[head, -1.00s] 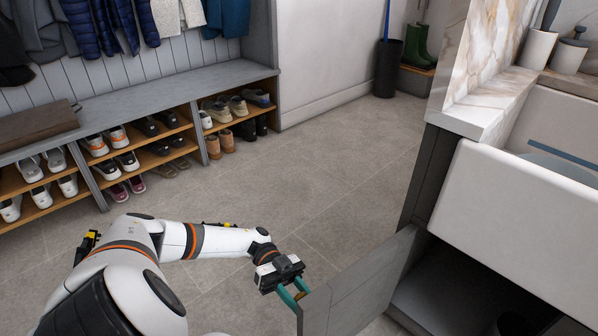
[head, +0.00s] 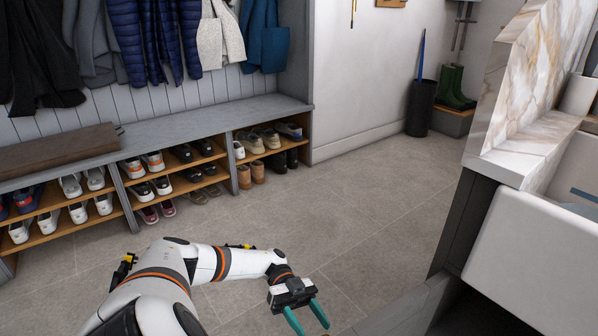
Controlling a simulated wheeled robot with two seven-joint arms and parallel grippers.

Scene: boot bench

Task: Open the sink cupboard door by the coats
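The grey sink cupboard door (head: 405,312) stands swung open below the white sink (head: 540,255), and its lower part is cut off by the bottom of the head view. A dark opening shows beneath the sink. My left gripper (head: 310,320) is at the bottom centre, just left of the door's free edge. Its two teal fingers are spread apart with nothing seen between them, and a gap of floor shows between it and the door. The door's handle is not visible. My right gripper is out of view.
A shoe bench (head: 190,132) with several pairs of shoes stands at the left under hanging coats (head: 150,40). A black bin (head: 421,108) and green boots (head: 455,85) stand at the back. The tiled floor (head: 350,210) between is clear.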

